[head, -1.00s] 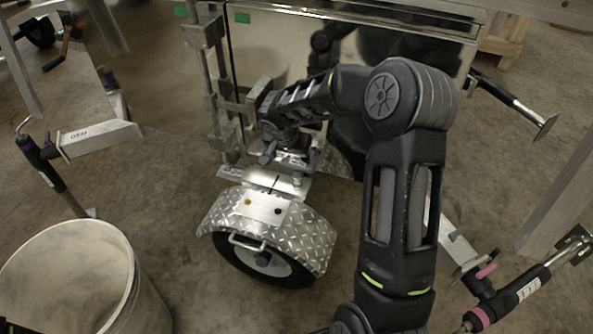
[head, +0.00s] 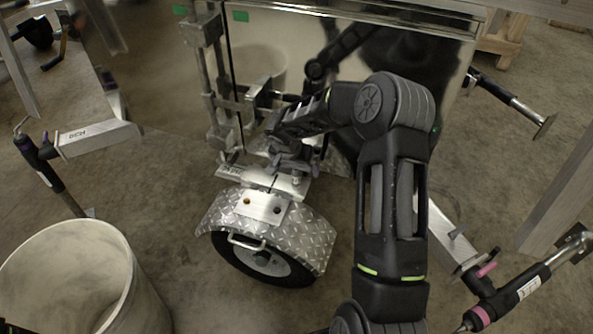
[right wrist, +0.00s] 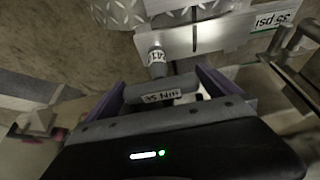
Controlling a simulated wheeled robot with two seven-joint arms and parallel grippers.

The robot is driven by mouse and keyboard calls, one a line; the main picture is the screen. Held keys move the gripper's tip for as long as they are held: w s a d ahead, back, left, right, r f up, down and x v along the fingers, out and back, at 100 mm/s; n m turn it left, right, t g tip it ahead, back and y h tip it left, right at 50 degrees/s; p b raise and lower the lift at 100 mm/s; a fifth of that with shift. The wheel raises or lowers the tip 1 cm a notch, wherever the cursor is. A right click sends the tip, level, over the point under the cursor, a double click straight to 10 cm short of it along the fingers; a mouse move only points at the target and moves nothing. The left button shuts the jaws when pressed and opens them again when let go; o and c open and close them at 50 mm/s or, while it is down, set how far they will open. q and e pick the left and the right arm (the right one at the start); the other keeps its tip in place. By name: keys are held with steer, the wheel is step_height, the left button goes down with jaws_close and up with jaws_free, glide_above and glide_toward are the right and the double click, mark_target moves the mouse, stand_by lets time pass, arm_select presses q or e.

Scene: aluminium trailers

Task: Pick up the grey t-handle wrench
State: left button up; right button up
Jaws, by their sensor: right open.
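The grey t-handle wrench (right wrist: 160,90) shows in the right wrist view, its labelled crossbar between the two fingers of my right gripper (right wrist: 160,92). Its short shaft runs up from the bar to a metal plate (right wrist: 225,32). The fingers stand open on either side of the bar, and I cannot tell whether they touch it. In the head view my right gripper (head: 290,158) is low over the metal bracket above the fender and hides most of the wrench. My left gripper is not in view.
A diamond-plate fender (head: 305,235) with a wheel (head: 265,262) stands below the gripper. A shiny trailer panel (head: 275,65) rises behind, with upright bars (head: 212,80) close to the gripper's left. A pale bucket (head: 70,275) stands at front left. Jack handles (head: 505,300) lie at right.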

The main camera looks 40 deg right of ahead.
mark_target(298, 170)
steer(key=x, duration=0.4)
steer(key=shift+r, duration=0.1)
steer(key=shift+c, duration=0.2)
steer(key=c, duration=1.7)
